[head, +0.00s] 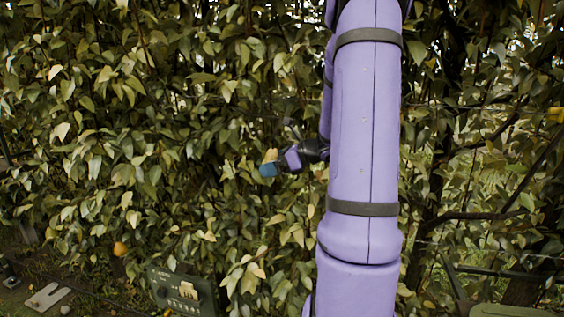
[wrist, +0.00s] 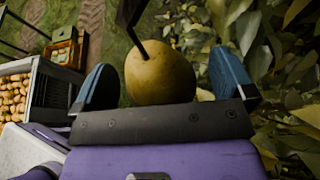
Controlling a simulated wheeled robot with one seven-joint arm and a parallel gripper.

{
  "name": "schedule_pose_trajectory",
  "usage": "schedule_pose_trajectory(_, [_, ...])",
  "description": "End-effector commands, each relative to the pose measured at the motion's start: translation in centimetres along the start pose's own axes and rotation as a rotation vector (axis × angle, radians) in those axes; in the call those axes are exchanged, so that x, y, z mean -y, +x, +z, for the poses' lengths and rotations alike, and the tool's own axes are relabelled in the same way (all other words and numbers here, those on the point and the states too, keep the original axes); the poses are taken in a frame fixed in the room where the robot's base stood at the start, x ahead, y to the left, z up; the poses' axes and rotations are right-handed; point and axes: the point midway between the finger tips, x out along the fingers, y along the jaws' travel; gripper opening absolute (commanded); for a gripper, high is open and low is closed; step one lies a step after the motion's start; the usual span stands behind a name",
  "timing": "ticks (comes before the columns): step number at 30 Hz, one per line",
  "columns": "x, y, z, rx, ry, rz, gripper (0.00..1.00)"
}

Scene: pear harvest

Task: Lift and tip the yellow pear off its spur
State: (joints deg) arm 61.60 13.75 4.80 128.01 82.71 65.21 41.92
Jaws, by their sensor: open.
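In the wrist view the yellow pear (wrist: 160,75) hangs by a dark stem from a dark spur (wrist: 130,14) above it. My gripper (wrist: 160,84) is open, with one blue finger pad on each side of the pear. A gap shows between the left pad and the pear; the right pad is also apart from it. The pear's lower edge is hidden by my gripper's dark palm bar. In the head view my gripper (head: 268,168) is small, at the hedge, with a bit of yellow (head: 271,155) at its blue pad.
Dense leaves fill the wrist view's right side. At its left stand a crate of yellowish fruit (wrist: 14,98) and an orange box (wrist: 62,52). In the head view another orange fruit (head: 120,248) hangs low left, near a dark green sign (head: 182,291). My purple arm covers the middle right.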

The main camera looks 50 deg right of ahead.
Motion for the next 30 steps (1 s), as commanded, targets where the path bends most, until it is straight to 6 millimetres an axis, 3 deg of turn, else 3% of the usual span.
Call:
schedule_pose_trajectory(10, [0.0, 0.33, -0.01, 0.0, 0.0, 0.0, 1.0])
schedule_pose_trajectory(18, [0.0, 0.31, 0.0, 0.0, 0.0, 0.0, 0.41])
schedule_pose_trajectory(30, [-0.78, -0.22, -0.16, -0.075, 0.093, 0.039, 0.42])
